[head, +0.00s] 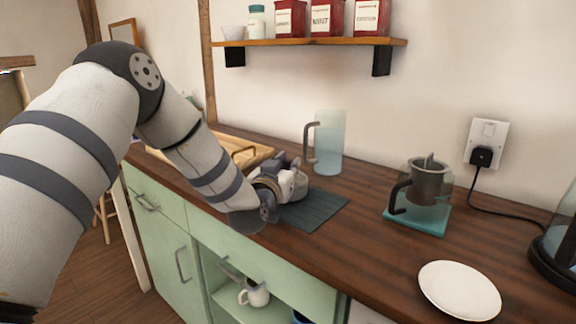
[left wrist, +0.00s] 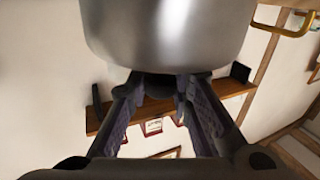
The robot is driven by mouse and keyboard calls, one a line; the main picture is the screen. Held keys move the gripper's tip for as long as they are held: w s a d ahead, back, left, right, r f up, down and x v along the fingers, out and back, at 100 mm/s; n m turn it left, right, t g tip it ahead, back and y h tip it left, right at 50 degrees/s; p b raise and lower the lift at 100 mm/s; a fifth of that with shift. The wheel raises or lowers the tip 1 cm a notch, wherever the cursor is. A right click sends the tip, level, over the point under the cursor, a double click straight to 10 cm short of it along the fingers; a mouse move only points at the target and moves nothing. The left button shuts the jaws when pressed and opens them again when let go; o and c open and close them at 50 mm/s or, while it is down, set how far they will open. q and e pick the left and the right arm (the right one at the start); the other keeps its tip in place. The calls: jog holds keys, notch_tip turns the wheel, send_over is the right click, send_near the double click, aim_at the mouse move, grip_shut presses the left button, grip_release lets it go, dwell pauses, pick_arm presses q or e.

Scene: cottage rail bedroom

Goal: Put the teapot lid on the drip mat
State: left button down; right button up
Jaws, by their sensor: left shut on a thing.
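My left gripper (head: 288,167) is low over the counter at the back left of the drip mat (head: 318,210), a dark ribbed rectangle. It is shut on the dark knob of the teapot lid, whose silvery rounded body (left wrist: 165,35) fills the top of the left wrist view. In the head view the lid shows as a small pale shape (head: 298,187) by the fingers, partly hidden. I cannot tell whether it touches the mat. The glass teapot (head: 428,207) stands to the right, with a grey infuser and no lid on it. My right gripper is not in view.
A glass pitcher (head: 329,140) stands close behind the mat. The teapot is on a teal trivet (head: 426,222). A white plate (head: 459,291) lies at front right. A wooden tray (head: 222,148) is at left. A shelf (head: 310,42) hangs above.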

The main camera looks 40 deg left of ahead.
pick_arm(q)
jog(key=shift+s+f, duration=0.1)
jog(key=shift+f, duration=0.6)
jog(key=c, duration=1.5)
grip_release()
jog(key=shift+f, duration=0.1)
jog(key=shift+o, duration=0.3)
jog(key=shift+f, duration=0.15)
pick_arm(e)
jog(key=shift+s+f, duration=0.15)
pick_arm(q)
jog(key=shift+f, duration=0.1)
jog(key=shift+r, duration=0.4)
jog(key=v, duration=0.4)
jog(key=r+p+v, duration=0.1)
jog(key=v, duration=0.6)
jog(key=shift+s+d+r+p, duration=0.15)
jog(key=shift+s+p, duration=0.2)
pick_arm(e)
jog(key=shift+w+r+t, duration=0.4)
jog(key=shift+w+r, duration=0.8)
